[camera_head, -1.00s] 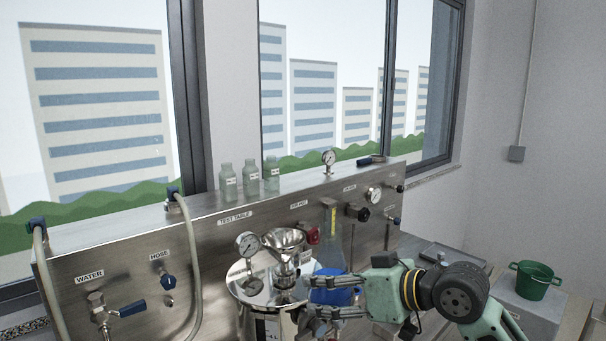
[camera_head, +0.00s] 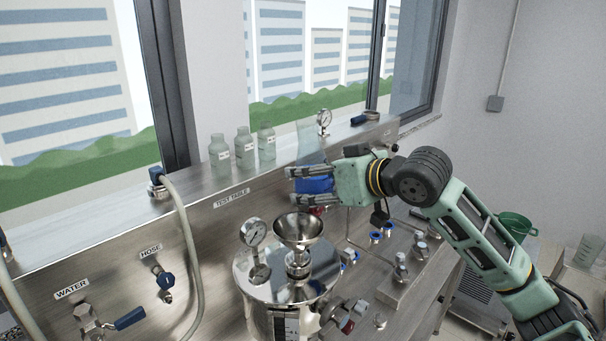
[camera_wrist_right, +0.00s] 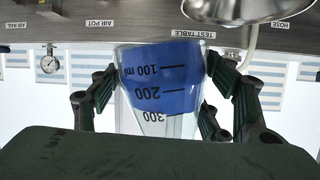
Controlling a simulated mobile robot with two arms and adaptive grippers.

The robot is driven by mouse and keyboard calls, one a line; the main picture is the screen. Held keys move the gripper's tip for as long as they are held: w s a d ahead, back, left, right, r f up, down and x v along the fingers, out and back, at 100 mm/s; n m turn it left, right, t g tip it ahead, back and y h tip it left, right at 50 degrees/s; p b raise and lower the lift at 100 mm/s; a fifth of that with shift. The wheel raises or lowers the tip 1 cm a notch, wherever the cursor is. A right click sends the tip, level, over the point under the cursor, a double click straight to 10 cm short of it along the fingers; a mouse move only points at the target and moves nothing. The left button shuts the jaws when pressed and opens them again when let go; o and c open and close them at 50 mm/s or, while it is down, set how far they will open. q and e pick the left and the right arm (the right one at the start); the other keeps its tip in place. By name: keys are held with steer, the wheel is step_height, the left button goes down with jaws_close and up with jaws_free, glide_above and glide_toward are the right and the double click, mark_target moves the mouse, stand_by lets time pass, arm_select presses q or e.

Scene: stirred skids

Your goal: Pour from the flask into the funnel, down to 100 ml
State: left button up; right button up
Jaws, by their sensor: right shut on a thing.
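The clear flask (camera_head: 311,145) holds blue liquid and is raised above the bench, roughly upright, above and behind the funnel in the head view. My right gripper (camera_head: 292,187) is shut on its lower body, where the blue shows between the fingers. The wrist view shows the flask (camera_wrist_right: 165,85) upside down, with 100, 200 and 300 ml marks; the liquid reaches close to the 300 mark. The steel funnel (camera_head: 298,228) stands upright on the lidded steel pot (camera_head: 262,292); its rim (camera_wrist_right: 240,10) shows in the wrist view. My left gripper is not in view.
A gauge (camera_head: 253,232) stands on the pot lid beside the funnel. Several bottles (camera_head: 243,148) stand on the panel ledge behind. Valves and fittings (camera_head: 400,262) lie to the right. A green bucket (camera_head: 515,226) is partly behind my arm.

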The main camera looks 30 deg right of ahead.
mark_target(331, 180)
steer(key=d, duration=0.1)
steer(key=s+d+n+h, duration=0.1)
steer(key=shift+s+d+f+t, duration=0.1)
steer(key=shift+s+d+t, duration=0.2)
steer(key=shift+d, duration=0.1)
steer(key=shift+w, duration=0.2)
steer(key=shift+w+a+f, duration=0.15)
steer(key=shift+w, duration=0.1)
steer(key=shift+w+f+n, duration=0.15)
steer(key=shift+w+n, duration=0.25)
steer(key=shift+n, duration=0.2)
steer(key=shift+d, duration=0.2)
steer(key=shift+f, duration=0.1)
steer(key=shift+s+d+n+h+b, duration=0.25)
steer(key=shift+d+n+h+b, duration=0.05)
steer(key=shift+d+b, duration=0.2)
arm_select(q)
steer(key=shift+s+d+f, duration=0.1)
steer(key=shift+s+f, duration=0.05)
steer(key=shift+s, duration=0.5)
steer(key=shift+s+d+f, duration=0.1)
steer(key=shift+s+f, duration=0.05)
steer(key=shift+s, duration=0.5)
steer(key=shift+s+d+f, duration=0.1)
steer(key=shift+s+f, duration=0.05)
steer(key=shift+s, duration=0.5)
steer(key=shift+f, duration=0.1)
arm_select(e)
steer(key=shift+d, duration=0.15)
